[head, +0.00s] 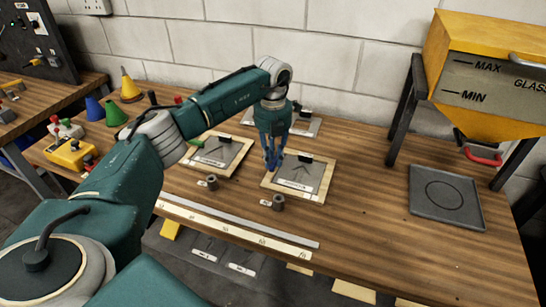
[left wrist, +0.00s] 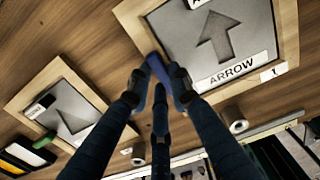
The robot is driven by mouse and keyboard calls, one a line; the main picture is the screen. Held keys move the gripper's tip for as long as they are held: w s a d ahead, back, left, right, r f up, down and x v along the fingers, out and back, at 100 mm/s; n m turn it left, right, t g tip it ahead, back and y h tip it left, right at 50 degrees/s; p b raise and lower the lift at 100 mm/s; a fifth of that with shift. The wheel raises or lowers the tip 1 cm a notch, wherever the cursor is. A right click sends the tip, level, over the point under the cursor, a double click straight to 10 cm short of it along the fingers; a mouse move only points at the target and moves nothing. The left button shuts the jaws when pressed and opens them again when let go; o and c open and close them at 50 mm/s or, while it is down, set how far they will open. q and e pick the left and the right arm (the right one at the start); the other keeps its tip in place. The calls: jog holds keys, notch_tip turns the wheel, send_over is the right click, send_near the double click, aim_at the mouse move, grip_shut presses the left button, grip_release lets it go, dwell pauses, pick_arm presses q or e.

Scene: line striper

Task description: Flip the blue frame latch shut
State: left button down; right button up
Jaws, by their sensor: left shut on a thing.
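A wooden frame (head: 329,182) lies on the workbench, holding a grey plate with a dark arrow. In the left wrist view the same frame (left wrist: 289,35) shows its arrow and the label ARROW. The blue latch (left wrist: 157,69) is at the frame's near-left edge, between my fingertips. My left gripper (head: 273,163) points down over that edge, and in the left wrist view its fingers (left wrist: 160,84) are closed on the latch. The fingers hide part of the latch, so its exact angle is unclear. My right gripper is not in view.
A second frame (head: 239,157) with a green latch (head: 196,143) lies to the left. Small grey cylinders (head: 278,202) and a long ruler (head: 235,229) lie in front. A yellow hopper (head: 490,70) and dark tray (head: 411,200) stand right. Bench between is clear.

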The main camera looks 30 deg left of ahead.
pick_arm(q)
jog(key=shift+n, duration=0.3)
jog(key=n+p, duration=0.1)
jog(key=n, duration=0.2)
jog(key=shift+r+n, duration=0.1)
jog(key=shift+n, duration=0.3)
jog(key=n+p, duration=0.1)
jog(key=n, duration=0.3)
jog(key=shift+s+d+p, duration=0.1)
jog(key=shift+p, duration=0.3)
jog(key=n+p, duration=0.1)
jog(key=n, duration=0.4)
jog(key=shift+d, duration=0.1)
jog(key=shift+d+n+p, duration=0.1)
jog(key=shift+n+p, duration=0.85)
jog(key=shift+n, duration=1.25)
jog(key=c, duration=1.6)
grip_release()
jog(key=shift+o, duration=0.2)
